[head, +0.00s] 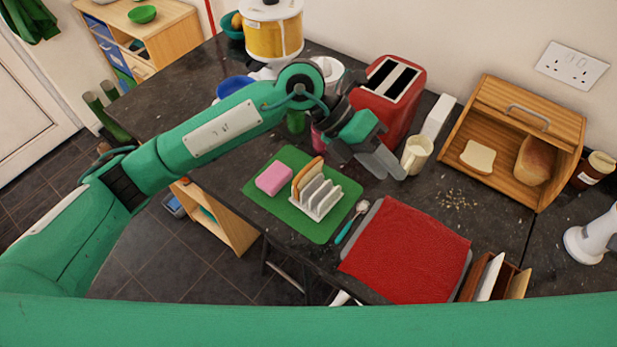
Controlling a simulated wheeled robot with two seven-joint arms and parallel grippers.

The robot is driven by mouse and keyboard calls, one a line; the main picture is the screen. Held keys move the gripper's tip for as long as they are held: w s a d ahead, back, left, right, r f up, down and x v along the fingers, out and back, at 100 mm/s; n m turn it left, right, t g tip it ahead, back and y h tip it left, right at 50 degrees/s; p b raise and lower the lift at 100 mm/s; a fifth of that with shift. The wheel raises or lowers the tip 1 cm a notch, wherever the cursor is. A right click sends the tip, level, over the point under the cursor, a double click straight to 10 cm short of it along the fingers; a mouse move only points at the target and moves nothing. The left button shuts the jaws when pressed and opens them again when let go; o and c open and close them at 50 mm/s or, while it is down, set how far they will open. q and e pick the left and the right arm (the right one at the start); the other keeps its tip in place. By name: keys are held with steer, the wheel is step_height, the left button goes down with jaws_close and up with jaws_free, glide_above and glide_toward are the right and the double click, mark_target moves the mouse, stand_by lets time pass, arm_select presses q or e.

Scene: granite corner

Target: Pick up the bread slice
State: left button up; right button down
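One bread slice (478,156) lies flat inside the open wooden bread bin (500,181) at the right back, left of a loaf (533,160). A browner slice (304,174) stands upright in the white toast rack (325,199) on the green mat (335,222). My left gripper (387,166) is above the counter between the red toaster and the toast rack. Its grey fingers look spread with nothing between them. It is up and right of the rack and left of the bin, apart from both slices. My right gripper is not in view.
A red toaster (389,90), a cream mug (416,155) and a white box (438,117) stand near my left gripper. A pink sponge (273,179) lies on the mat. A red cloth (410,250) covers the front, beside a spoon (351,222). Crumbs lie before the bin.

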arm_select(q)
steer(key=w+a+f+t+y, duration=0.3)
steer(key=w+a+y, duration=0.2)
steer(key=a, duration=0.1)
steer(key=n+t+y, duration=0.1)
steer(key=t+y, duration=0.1)
steer(key=y, duration=0.3)
glide_above(309, 167)
step_height(309, 167, down, 7)
steer(key=p, duration=0.3)
steer(key=shift+a+f, duration=0.1)
steer(key=shift+a, duration=0.05)
step_height(309, 167, down, 4)
steer(key=p, duration=0.3)
steer(key=shift+f, duration=0.2)
steer(key=shift+f+p, duration=0.35)
steer(key=shift+f, duration=0.3)
jaws_close()
